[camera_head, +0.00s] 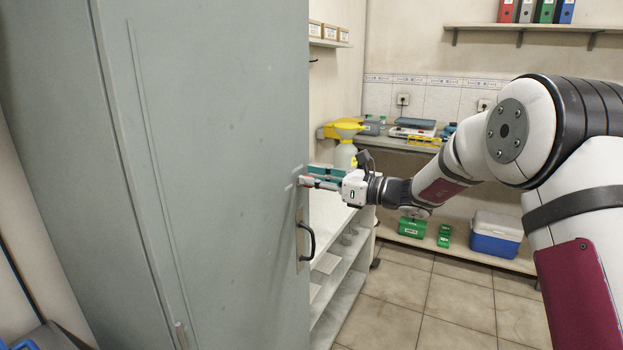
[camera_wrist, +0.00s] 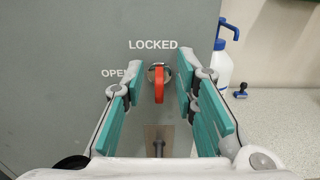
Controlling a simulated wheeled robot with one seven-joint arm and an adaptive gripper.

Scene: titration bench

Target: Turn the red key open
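The red key (camera_wrist: 159,83) sits in a round metal lock on the grey cabinet door (camera_wrist: 60,60). It hangs straight down, under the printed word LOCKED; the word OPEN is to its left. My gripper (camera_wrist: 168,95) is open, its teal-padded fingers on either side of the key with gaps on both sides. I cannot tell how deep the key lies between the fingers. In the head view my gripper (camera_head: 321,183) is at the right edge of the cabinet door (camera_head: 215,150), and the key itself is hidden or too small to make out.
A black door handle (camera_head: 307,242) is below my gripper. A blue cooler (camera_head: 496,234) and green boxes (camera_head: 412,228) are on a low shelf. The tiled floor is clear.

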